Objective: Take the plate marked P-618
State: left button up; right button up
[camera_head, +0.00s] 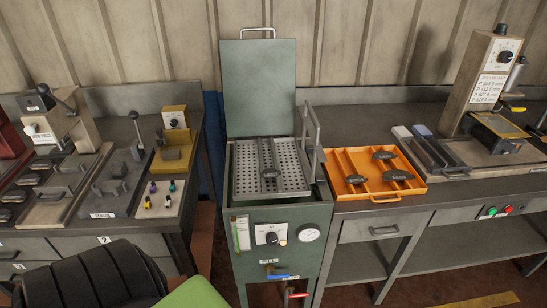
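Several dark curved pieces lie in the orange tray (413,188) on the right bench. Dark flat plates (436,154) stand in a holder right of the orange tray. More dark pieces lie in the trays on the left bench.
A beige press (484,75) with a small-print label stands at the back right. The left bench (180,210) holds a beige lever press (60,122), a yellow device (173,150) and small coloured pegs (157,198). Bare bench top shows in front of the plate holder.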

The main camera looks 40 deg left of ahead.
aim_at(267, 173)
jog(key=u, duration=1.4)
jog(key=i+j+z, duration=0.1)
jog(key=j, duration=0.25)
jog(key=i+j+z, duration=0.15)
jog(key=i+j, duration=0.15)
